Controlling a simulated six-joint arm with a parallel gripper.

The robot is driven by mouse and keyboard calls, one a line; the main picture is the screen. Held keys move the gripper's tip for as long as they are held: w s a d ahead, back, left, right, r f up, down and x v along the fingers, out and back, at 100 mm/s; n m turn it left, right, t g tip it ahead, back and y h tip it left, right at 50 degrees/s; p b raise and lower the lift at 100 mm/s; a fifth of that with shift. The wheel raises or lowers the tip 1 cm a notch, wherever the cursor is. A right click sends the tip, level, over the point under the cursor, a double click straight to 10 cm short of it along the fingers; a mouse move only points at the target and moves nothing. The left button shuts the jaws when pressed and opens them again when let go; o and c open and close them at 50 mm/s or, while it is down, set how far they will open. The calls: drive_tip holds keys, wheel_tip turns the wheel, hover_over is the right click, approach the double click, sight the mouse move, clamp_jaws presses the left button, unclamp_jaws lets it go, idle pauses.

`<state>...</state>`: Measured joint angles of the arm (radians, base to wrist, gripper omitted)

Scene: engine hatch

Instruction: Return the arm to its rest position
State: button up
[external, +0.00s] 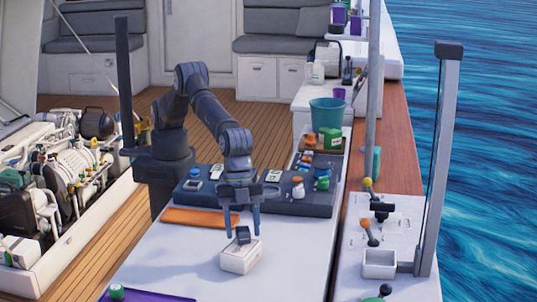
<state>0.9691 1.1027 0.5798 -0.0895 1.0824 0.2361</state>
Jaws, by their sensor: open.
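My gripper (241,228) is open, with its two fingers pointing down over the white table. Just below the fingertips is a small dark block (243,235) at the top of a white box (240,257). I cannot tell whether the fingertips touch the block. My arm bends up and over from its dark base at the left edge of the table.
A dark tray (262,205) with bottles and small items lies behind my gripper, beside an orange mat (203,217). A teal bucket (326,113) stands farther back. A tall pale post (446,160) rises at right. An open engine hatch (60,190) lies left.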

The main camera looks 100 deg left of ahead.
drive_tip(key=r, duration=0.4)
drive_tip(key=shift+s+r, duration=0.1)
drive_tip(key=shift+s, duration=0.15)
drive_tip(key=s+r, duration=0.7)
drive_tip(key=s, duration=0.4)
drive_tip(key=w+a+f+m+g, duration=0.1)
drive_tip(key=w+a+f+m, duration=0.2)
drive_tip(key=w, duration=0.6)
drive_tip(key=w+a+f+m+g, duration=0.1)
drive_tip(key=w+a+f+m, duration=0.3)
drive_tip(key=w, duration=0.5)
wheel_tip(320, 180, down, 3)
drive_tip(key=a, duration=0.2)
drive_tip(key=shift+w+a+r+g, duration=0.2)
drive_tip(key=shift+w+a+g, duration=0.1)
drive_tip(key=shift+w+a, duration=0.05)
drive_tip(key=s+d+r+n, duration=0.2)
drive_tip(key=s+d+r, duration=0.1)
drive_tip(key=s, duration=0.3)
drive_tip(key=s+d+r+n+t, duration=0.1)
drive_tip(key=s+d+r, duration=0.2)
drive_tip(key=s, duration=0.4)
drive_tip(key=shift+d+r+n+t, duration=0.25)
drive_tip(key=shift+d+n+t, duration=0.05)
drive_tip(key=shift+d+n, duration=0.1)
